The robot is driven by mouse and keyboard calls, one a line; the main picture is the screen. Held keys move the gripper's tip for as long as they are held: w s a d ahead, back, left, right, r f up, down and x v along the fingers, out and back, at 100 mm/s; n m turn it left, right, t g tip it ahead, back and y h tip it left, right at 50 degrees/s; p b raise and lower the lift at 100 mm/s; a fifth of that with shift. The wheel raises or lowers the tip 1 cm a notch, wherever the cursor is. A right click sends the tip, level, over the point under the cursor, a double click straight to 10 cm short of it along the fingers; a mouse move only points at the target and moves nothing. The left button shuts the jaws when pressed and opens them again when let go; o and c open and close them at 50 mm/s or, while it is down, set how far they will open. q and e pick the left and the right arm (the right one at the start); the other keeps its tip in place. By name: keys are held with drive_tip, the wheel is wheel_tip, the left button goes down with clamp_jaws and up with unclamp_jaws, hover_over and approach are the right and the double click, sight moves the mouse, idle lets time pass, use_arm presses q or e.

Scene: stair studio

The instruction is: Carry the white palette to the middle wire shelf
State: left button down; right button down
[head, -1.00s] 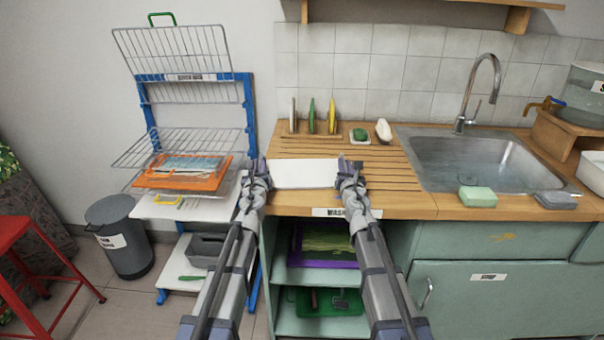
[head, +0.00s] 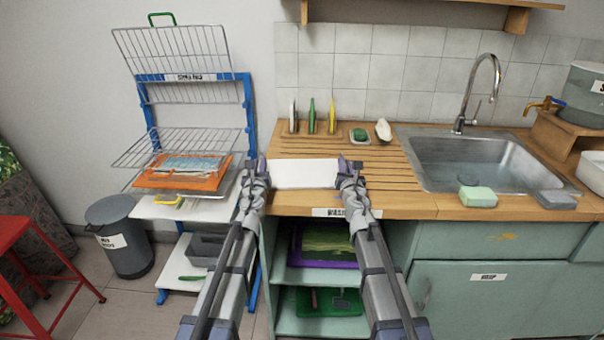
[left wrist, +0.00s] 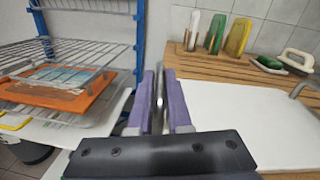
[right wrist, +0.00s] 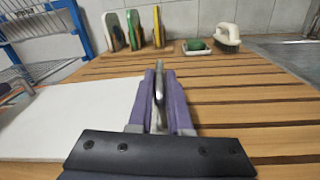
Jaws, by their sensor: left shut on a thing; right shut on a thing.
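The white palette (head: 305,174) is a flat, level rectangle between my two grippers, over the front of the wooden drainboard. I cannot tell whether it touches the wood. My left gripper (head: 254,168) is shut on its left end, and my right gripper (head: 350,167) on its right end. The palette also shows in the left wrist view (left wrist: 250,125) and the right wrist view (right wrist: 65,115). The blue-framed rack stands to the left, with a raised wire shelf (head: 172,52) on top and a flat empty middle wire shelf (head: 140,150) below it.
An orange tray with a picture (head: 178,182) lies below the middle shelf. The sink (head: 470,160) is right. A grey bin (head: 120,235) and red stool (head: 30,260) stand left.

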use_arm(q)
drive_tip(key=shift+d+r, duration=0.1)
use_arm(e)
drive_tip(key=shift+a+r, duration=0.1)
drive_tip(key=shift+a, duration=0.05)
